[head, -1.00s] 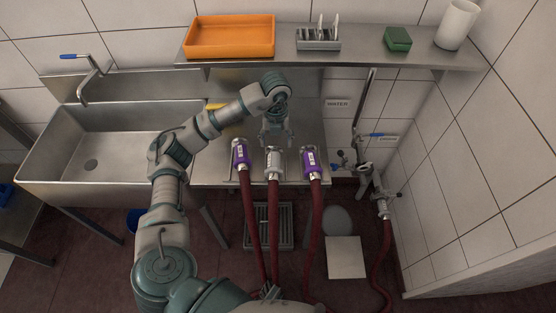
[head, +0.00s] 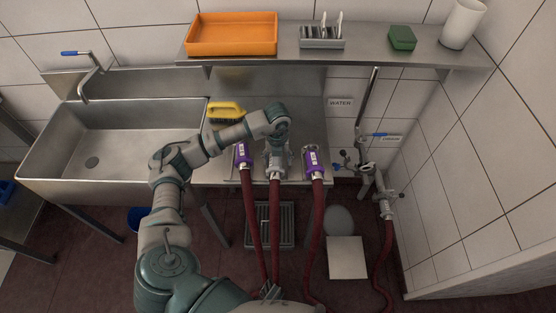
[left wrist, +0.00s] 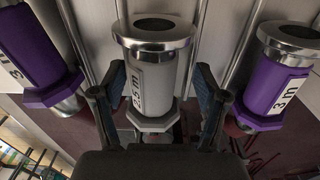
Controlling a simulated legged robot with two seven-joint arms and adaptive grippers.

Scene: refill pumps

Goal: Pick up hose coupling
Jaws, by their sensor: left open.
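Three hose couplings lie in a row at the front edge of the steel counter. The middle grey coupling (head: 276,175) is partly covered by my gripper in the head view. In the left wrist view the grey coupling (left wrist: 155,75) shows a metal collar and a "2.5 m" label. Purple couplings lie to its left (head: 243,158) and right (head: 313,163); the right one reads "3 m" in the left wrist view (left wrist: 275,80). My left gripper (head: 277,157) is open, with one finger on each side of the grey coupling (left wrist: 162,90). I cannot tell whether the fingers touch it.
A yellow brush (head: 226,112) lies behind on the counter beside the sink (head: 105,150). Red hoses (head: 275,230) hang from the couplings. A shelf (head: 360,57) above holds an orange tray (head: 232,48). A valve pipe (head: 368,180) stands at the right.

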